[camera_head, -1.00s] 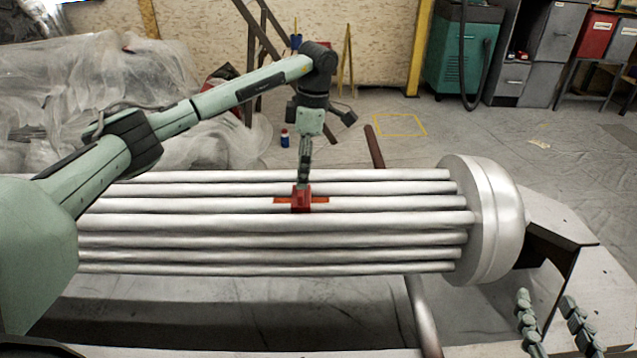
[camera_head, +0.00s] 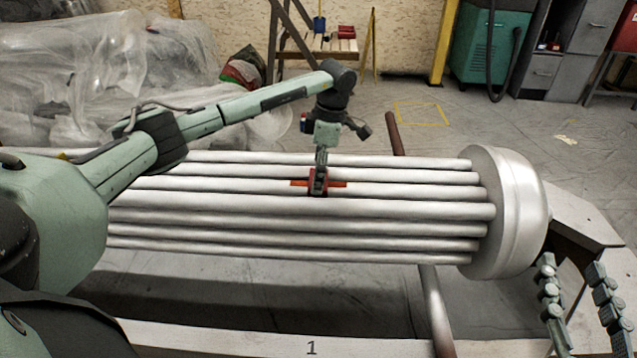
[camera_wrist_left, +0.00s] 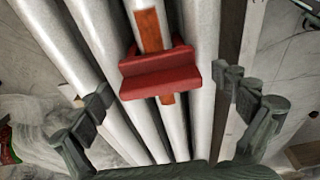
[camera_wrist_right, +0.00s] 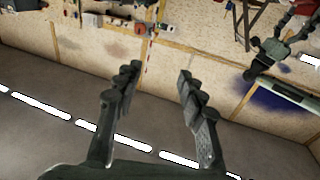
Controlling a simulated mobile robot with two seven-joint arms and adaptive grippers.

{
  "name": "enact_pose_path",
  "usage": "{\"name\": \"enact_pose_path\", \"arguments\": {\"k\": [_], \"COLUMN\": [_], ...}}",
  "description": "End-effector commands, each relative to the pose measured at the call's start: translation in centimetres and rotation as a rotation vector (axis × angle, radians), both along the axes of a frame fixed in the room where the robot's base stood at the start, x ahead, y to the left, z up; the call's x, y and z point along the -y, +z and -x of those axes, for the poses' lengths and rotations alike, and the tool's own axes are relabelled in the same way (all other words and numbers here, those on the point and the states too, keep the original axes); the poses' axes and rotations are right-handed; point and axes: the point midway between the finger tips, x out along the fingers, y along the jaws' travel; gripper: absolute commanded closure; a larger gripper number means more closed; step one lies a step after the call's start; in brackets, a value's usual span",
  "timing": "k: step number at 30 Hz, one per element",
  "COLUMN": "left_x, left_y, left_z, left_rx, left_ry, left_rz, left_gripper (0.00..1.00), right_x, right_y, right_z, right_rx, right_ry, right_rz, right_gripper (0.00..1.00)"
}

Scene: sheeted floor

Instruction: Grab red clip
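The red clip (camera_head: 313,189) sits on the upper side of a bundle of pale metal tubes, across an orange strip (camera_head: 339,185). In the left wrist view the clip (camera_wrist_left: 160,80) is a red block with a raised flange, with the orange strip running under it. My left gripper (camera_head: 320,172) points down at the clip and partly hides it. In the left wrist view its fingers are spread wide, one on each side of the clip, with gaps to it. My right gripper (camera_head: 571,266) is open and empty at the lower right; its spread fingers also show in the right wrist view (camera_wrist_right: 157,75).
The tubes (camera_head: 400,210) end in a round metal cap (camera_head: 505,212) on the right. A brown bar (camera_head: 395,133) crosses beneath them. Plastic-wrapped bulk (camera_head: 90,60) lies at the back left.

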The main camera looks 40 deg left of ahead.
Motion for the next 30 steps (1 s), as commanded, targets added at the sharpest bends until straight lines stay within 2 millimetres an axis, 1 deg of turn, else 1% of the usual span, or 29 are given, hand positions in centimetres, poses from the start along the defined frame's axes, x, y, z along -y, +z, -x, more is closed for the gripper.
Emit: {"name": "enact_pose_path", "arguments": {"k": [1, 2, 12, 14, 23, 28, 30], "left_x": [0.0, 0.0, 0.0, 0.0, 0.1, 0.0, 0.0], "left_y": [0.0, 0.0, 0.0, 0.1, 0.4, 1.8, 2.9], "left_z": [0.0, 0.0, 0.0, 0.0, 0.0, -0.1, -0.1], "left_rx": [0.000, 0.000, 0.000, 0.001, 0.001, 0.001, 0.003], "left_ry": [0.000, 0.000, -0.001, 0.000, 0.000, -0.001, -0.001], "left_rz": [0.000, 0.000, 0.000, 0.001, 0.000, 0.000, 0.000], "left_gripper": [0.07, 0.10, 0.53, 0.59, 0.59, 0.59, 0.59], "right_x": [0.0, 0.0, 0.0, 0.0, 0.0, 0.2, 0.7], "right_y": [0.0, 0.0, 0.0, 0.0, 0.0, -0.3, -1.4], "right_z": [0.0, 0.0, 0.0, 0.0, 0.0, -0.1, -0.2], "right_rx": [0.000, 0.000, -0.001, -0.001, -0.002, -0.025, -0.064], "right_ry": [0.000, 0.000, 0.000, 0.000, 0.000, -0.004, -0.015], "right_rz": [0.000, 0.000, 0.000, 0.000, 0.002, 0.012, 0.032], "right_gripper": [0.60, 0.60, 0.60, 0.60, 0.60, 0.60, 0.60]}}
